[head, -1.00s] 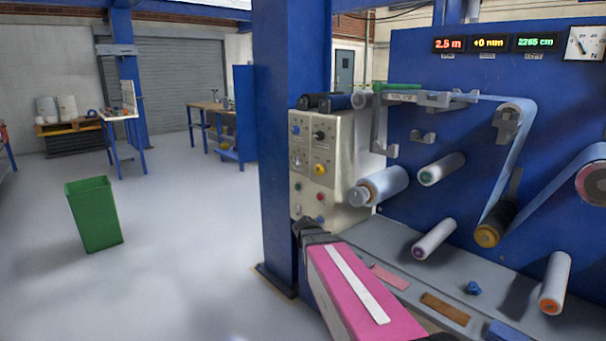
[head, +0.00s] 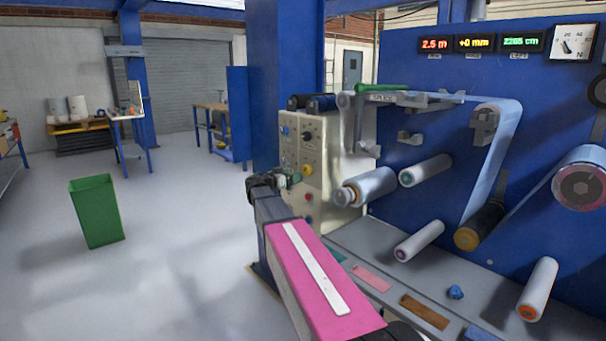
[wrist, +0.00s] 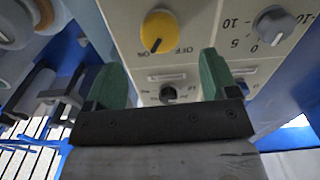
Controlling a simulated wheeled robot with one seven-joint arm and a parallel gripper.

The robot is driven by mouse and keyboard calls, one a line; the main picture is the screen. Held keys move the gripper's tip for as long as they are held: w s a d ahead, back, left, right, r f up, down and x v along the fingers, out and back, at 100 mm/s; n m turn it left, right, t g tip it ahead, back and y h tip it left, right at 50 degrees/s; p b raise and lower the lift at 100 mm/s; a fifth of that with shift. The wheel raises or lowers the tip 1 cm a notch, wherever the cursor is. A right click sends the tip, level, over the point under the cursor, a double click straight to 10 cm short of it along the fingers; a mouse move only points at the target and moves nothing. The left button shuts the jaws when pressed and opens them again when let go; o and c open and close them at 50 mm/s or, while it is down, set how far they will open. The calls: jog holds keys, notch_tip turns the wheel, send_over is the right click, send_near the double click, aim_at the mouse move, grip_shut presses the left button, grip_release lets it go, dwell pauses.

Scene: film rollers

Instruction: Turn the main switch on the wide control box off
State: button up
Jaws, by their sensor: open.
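The cream control box (head: 289,155) stands on the left of the blue machine. My gripper (wrist: 160,80) is open and empty, with green fingers spread in front of the panel. In the wrist view the yellow knob lies just beyond and between the fingertips, apart from them. In the head view my gripper (head: 287,181) is left of the box's lower knobs.
A small black knob (wrist: 168,94) shows between the fingers, and a grey dial (wrist: 275,25) is to the right. Film rollers (head: 370,187) stick out right of the box. A blue post (head: 285,60) stands behind it; the floor on the left is open.

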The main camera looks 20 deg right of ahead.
aim_at(304, 172)
jog(key=x, duration=0.7)
jog(key=shift+d+f, duration=0.1)
jog(key=shift+d, duration=0.15)
jog(key=c, duration=0.9)
